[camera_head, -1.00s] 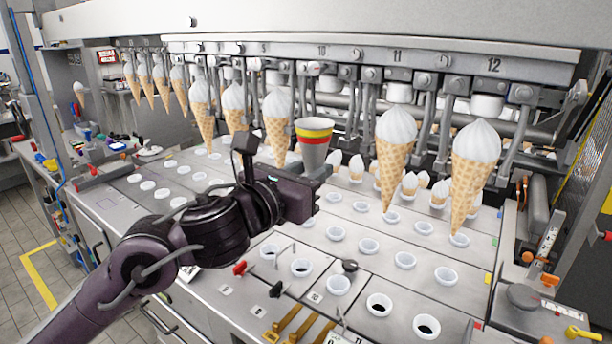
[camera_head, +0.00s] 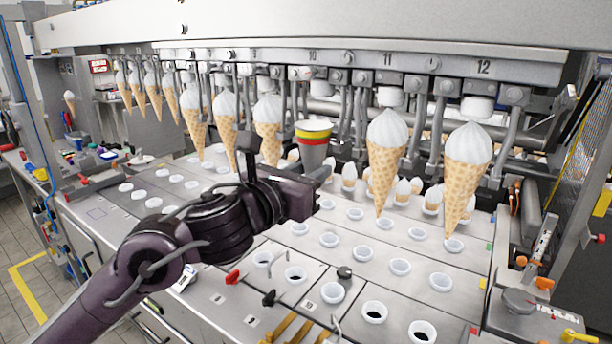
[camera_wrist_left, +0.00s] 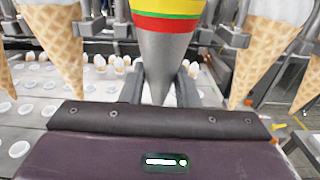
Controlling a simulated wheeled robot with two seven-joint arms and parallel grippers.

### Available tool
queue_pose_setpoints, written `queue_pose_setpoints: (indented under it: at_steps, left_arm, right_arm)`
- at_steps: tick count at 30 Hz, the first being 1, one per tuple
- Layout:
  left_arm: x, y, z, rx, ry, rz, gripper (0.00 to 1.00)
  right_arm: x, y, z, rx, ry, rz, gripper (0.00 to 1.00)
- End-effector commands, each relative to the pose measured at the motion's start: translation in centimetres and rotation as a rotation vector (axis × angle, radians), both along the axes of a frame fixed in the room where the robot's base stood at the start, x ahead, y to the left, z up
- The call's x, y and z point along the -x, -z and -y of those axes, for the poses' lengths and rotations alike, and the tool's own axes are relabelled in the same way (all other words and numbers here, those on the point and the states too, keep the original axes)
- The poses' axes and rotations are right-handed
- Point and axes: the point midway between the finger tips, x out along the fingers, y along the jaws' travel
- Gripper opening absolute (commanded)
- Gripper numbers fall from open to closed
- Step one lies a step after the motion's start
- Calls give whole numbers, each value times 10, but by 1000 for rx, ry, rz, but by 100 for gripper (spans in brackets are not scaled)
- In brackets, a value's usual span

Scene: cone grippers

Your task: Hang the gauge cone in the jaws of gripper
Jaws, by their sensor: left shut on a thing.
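The gauge cone (camera_head: 314,150) is grey with red, yellow and green bands near its top, and stands upright, point down. My left gripper (camera_head: 318,180) is shut on its lower part. In the left wrist view the gauge cone (camera_wrist_left: 165,62) rises between the two grey fingers, its tip hidden low between them. In the head view it appears below the number 10 label on the rack (camera_head: 440,57), in a gap between hanging ice-cream cones. The rack jaws there are partly hidden behind it, and I cannot tell its depth from them. My right gripper is not in view.
A white-topped cone (camera_head: 268,125) hangs left of the gauge cone, and another cone (camera_head: 386,155) hangs to its right at number 11. A further cone (camera_head: 467,170) hangs at number 12. Below lies a steel deck (camera_head: 300,262) with rows of white cups.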

Motion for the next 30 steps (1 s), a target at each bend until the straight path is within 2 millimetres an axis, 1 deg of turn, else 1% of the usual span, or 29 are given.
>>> queue_pose_setpoints:
  at_steps: [21, 30]
  left_arm:
    - [-20, 0, 15, 0, 1, 1, 12]
    - [-22, -1, 16, 1, 1, 1, 12]
  right_arm:
    - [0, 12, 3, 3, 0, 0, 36]
    - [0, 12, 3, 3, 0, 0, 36]
